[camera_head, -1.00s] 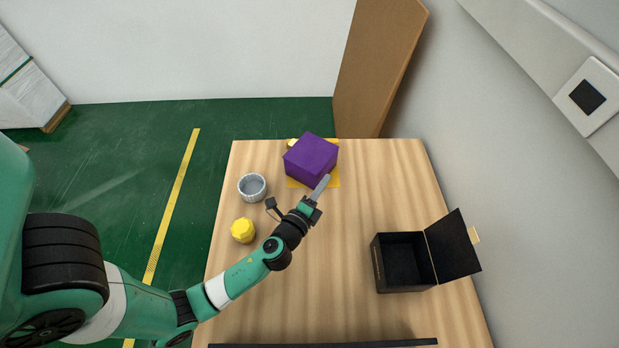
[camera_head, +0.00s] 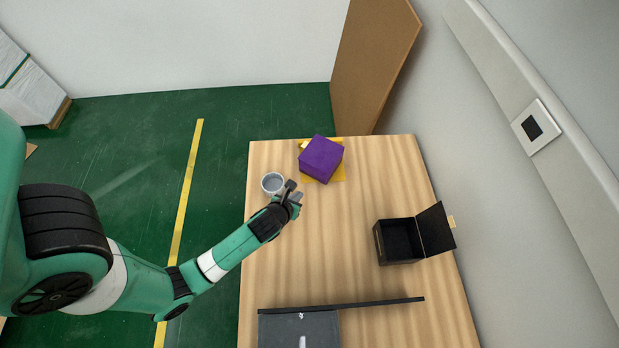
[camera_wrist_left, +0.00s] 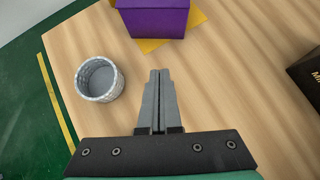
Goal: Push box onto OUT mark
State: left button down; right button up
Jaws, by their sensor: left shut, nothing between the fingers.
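The purple box (camera_head: 321,159) sits at the far end of the wooden table, turned at an angle, on a yellow mark (camera_head: 338,174) whose edges show around it. Any lettering on the mark is hidden or too small to read. The box also shows at the top of the left wrist view (camera_wrist_left: 156,18), with the yellow mark (camera_wrist_left: 198,18) beside and below it. My left gripper (camera_head: 293,190) is shut and empty, on the near side of the box and apart from it. Its closed fingers (camera_wrist_left: 158,80) point toward the box in the left wrist view. My right gripper is not in view.
A grey round cup (camera_head: 272,183) stands just left of my left gripper. An open black box (camera_head: 398,241) with its lid raised stands at the right. A dark open case (camera_head: 300,328) lies at the near edge. The middle of the table is clear.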

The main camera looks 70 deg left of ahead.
aim_at(313, 176)
pick_arm(q)
jog(key=b+x, duration=0.4)
jog(key=x, duration=0.5)
jog(key=shift+f, duration=0.15)
jog(key=w+a, duration=0.2)
jog(key=shift+w+a+b, duration=0.25)
jog(key=shift+b, duration=0.1)
jog(key=shift+w+a, duration=0.2)
jog(key=shift+r, duration=0.2)
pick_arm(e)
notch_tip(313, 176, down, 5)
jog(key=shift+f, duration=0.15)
